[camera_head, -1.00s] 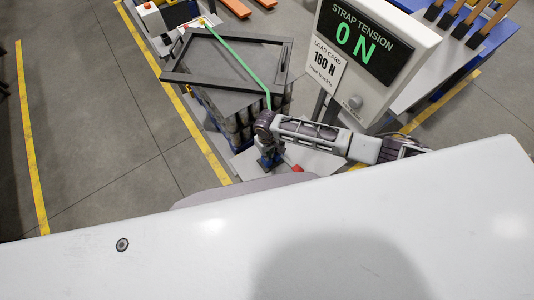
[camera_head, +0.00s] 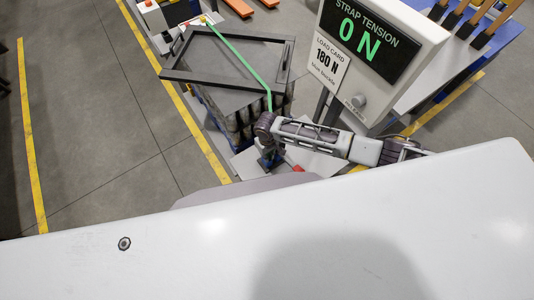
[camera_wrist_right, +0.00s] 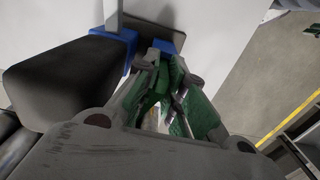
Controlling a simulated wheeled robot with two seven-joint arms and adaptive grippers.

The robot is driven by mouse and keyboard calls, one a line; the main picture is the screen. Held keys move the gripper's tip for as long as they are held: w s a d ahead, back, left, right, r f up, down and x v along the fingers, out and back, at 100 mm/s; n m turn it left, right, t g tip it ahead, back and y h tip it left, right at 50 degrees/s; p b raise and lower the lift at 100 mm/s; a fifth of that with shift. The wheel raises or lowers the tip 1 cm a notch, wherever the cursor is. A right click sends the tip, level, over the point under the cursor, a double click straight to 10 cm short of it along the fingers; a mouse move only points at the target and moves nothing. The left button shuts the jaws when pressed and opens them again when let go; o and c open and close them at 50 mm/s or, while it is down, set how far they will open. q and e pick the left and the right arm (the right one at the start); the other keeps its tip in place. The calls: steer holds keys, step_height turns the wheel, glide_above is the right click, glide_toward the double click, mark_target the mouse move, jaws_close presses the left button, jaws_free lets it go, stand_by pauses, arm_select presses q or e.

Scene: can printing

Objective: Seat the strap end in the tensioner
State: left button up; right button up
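The green strap (camera_head: 240,60) runs over the dark frame on the stack and down to my right gripper (camera_head: 268,157). In the right wrist view the green strap end (camera_wrist_right: 178,85) sits between the fingers of my right gripper (camera_wrist_right: 165,65), which look closed on it. The fingers point down at blue parts (camera_wrist_right: 166,46) on a pale plate, which appear to be the tensioner. The fingertips are close to these parts; whether they touch is not clear. In the head view the gripper largely hides the tensioner. My left gripper is not in view.
A dark frame (camera_head: 184,76) lies on the stack of dark cans (camera_head: 238,120). The strap tension display (camera_head: 362,38) reads 0 N; its load card (camera_head: 327,56) reads 180 N. A red part (camera_head: 298,168) is beside the gripper. A dark block (camera_wrist_right: 65,82) is close in the wrist view.

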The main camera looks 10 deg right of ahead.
steer(key=o, duration=0.3)
steer(key=shift+o, duration=0.2)
steer(key=shift+r, duration=0.15)
step_height(320, 180, up, 12)
stand_by(0.7)
steer(key=shift+s, duration=0.1)
stand_by(0.8)
